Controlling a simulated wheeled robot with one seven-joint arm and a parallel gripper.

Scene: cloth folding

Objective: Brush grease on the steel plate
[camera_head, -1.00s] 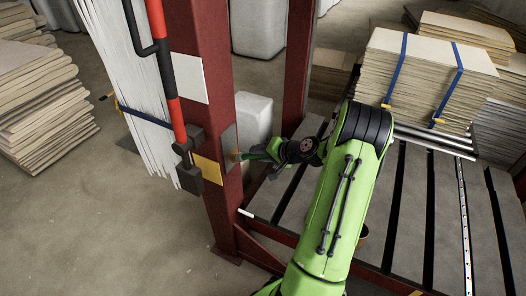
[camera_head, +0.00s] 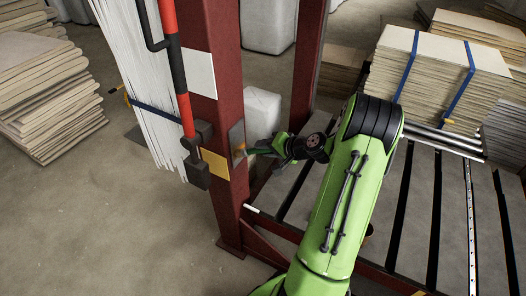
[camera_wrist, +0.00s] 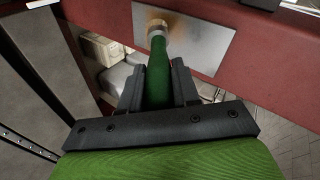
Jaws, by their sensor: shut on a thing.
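The steel plate (camera_wrist: 208,44) is a grey rectangle fixed on the red post, with a brownish smear around the brush tip. It also shows edge-on in the head view (camera_head: 237,141). My gripper (camera_wrist: 158,88) is shut on the green handle of a brush (camera_wrist: 157,72). The brush points away from the gripper, and its tip is at the left part of the plate, seeming to touch it. In the head view the orange brush tip (camera_head: 240,148) is at the plate's face. The bristles are mostly hidden behind the ferrule in the wrist view.
The red post (camera_head: 228,100) carries a white panel (camera_head: 199,73) and a yellow panel (camera_head: 215,164). White strips (camera_head: 135,75) hang at its left. A slatted table (camera_head: 415,200) lies right, with strapped board stacks (camera_head: 440,75) behind.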

